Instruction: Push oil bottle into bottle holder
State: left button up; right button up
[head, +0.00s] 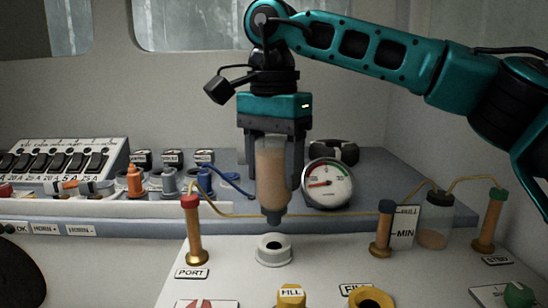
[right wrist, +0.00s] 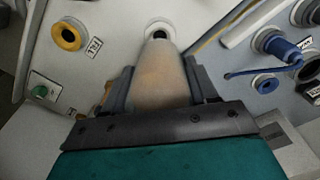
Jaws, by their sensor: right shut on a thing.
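The oil bottle (head: 271,172) is translucent with a tan filling and a dark neck pointing down. My right gripper (head: 272,180) is shut on it and holds it upright, neck lowest. The bottle holder, a white ring with a dark hole (head: 273,250), stands on the white panel right below the neck, with a small gap between them. In the right wrist view the bottle (right wrist: 160,80) lies between the fingers (right wrist: 163,85), and the holder's ring (right wrist: 159,28) shows just beyond its tip. My left gripper is in neither view.
A red-capped brass post (head: 194,230) stands left of the holder and a dark-capped one (head: 383,230) right. A thin yellow line runs between them behind the bottle. A round gauge (head: 327,184) sits close behind right.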

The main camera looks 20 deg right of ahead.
aim_at(274, 137)
jog(key=shift+f+b, duration=0.8)
jog(key=shift+f, duration=0.45)
jog(key=shift+f+b, duration=0.6)
jog(key=shift+f, duration=0.85)
jog(key=o, duration=1.3)
jog(key=shift+f, duration=0.1)
notch_tip(274, 137, up, 12)
jog(key=shift+r+p, duration=0.1)
jog(key=shift+p, duration=1.05)
jog(key=shift+r, duration=0.4)
